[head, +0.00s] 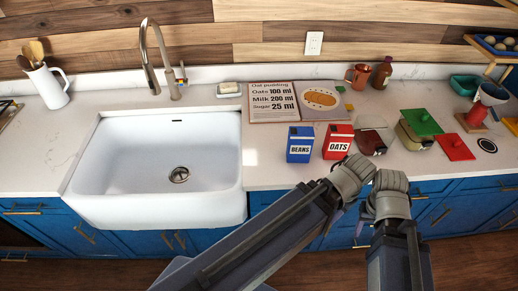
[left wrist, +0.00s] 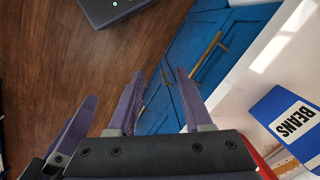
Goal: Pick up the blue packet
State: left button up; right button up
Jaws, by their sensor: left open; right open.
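The blue packet (head: 300,144), labelled BEANS, stands upright on the white counter, left of the red OATS packet (head: 338,141). In the left wrist view the blue packet (left wrist: 284,122) shows at the right edge, partly cut off. My left gripper (left wrist: 157,90) is open and empty, with its fingers over the floor and the blue cabinet front, apart from the packet. In the head view its fingers are hidden behind my arm. My right gripper (head: 390,186) is close beside the left one, in front of the counter, and its fingers do not show clearly there.
A white sink (head: 160,160) lies left of the packets. To the right are jars, a green lid (head: 421,122) and a red board (head: 454,147). Counter in front of the blue packet is clear.

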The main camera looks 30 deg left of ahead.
aim_at(300, 140)
jog(key=k+j, duration=0.25)
jog(key=j, duration=0.15)
jog(key=k+j, duration=0.25)
jog(key=j, duration=0.15)
jog(key=k+j, duration=0.2)
jog(key=j, duration=0.2)
